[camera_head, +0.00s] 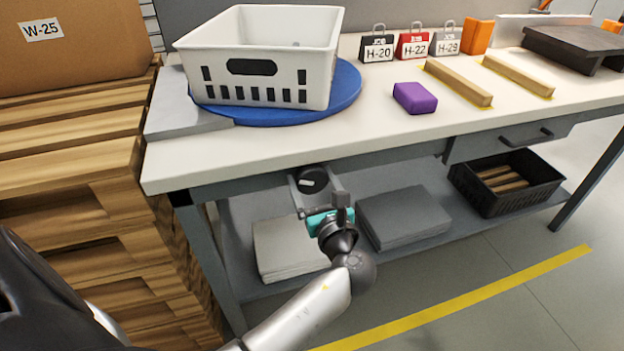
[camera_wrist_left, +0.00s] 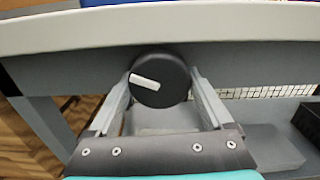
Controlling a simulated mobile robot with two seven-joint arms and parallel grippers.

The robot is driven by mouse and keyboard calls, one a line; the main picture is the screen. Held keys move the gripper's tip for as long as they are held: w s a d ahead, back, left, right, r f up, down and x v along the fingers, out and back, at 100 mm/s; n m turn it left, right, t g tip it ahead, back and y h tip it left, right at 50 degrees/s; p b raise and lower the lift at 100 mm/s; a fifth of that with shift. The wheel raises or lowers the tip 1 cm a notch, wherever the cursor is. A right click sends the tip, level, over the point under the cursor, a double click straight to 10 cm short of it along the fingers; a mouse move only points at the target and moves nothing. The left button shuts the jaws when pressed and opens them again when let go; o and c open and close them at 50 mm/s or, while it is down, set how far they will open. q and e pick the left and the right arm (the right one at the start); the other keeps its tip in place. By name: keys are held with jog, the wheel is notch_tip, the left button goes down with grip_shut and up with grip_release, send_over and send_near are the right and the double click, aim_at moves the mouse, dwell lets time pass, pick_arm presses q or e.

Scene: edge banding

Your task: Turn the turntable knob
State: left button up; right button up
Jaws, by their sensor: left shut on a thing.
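The turntable knob (camera_wrist_left: 159,80) is a round black dial with a white pointer mark, set under the front edge of the bench. In the left wrist view the mark lies tilted, its left end higher. My left gripper (camera_wrist_left: 160,90) has its two fingers on either side of the knob and is shut on it. In the head view the knob (camera_head: 312,179) shows just beyond my left gripper (camera_head: 320,192). The blue turntable (camera_head: 345,88) lies on the bench with a white basket (camera_head: 262,55) on it. My right gripper is not in view.
The bench top (camera_head: 400,140) holds a purple block (camera_head: 414,97), two wooden strips and labelled padlock-like tags. Grey stacks (camera_head: 403,216) and a black crate (camera_head: 507,182) sit on the lower shelf. Wooden pallets (camera_head: 75,150) with a cardboard box stand close at left.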

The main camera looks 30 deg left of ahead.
pick_arm(q)
jog(key=shift+r+n+p, duration=0.15)
jog(key=shift+n+p, duration=0.15)
jog(key=shift+n, duration=0.5)
jog(key=shift+w+n, duration=0.1)
jog(key=shift+n, duration=1.6)
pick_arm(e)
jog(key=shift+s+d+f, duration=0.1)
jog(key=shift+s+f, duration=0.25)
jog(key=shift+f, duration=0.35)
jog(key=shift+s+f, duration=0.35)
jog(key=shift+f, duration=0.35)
pick_arm(q)
jog(key=o, duration=1.2)
jog(key=shift+c, duration=0.2)
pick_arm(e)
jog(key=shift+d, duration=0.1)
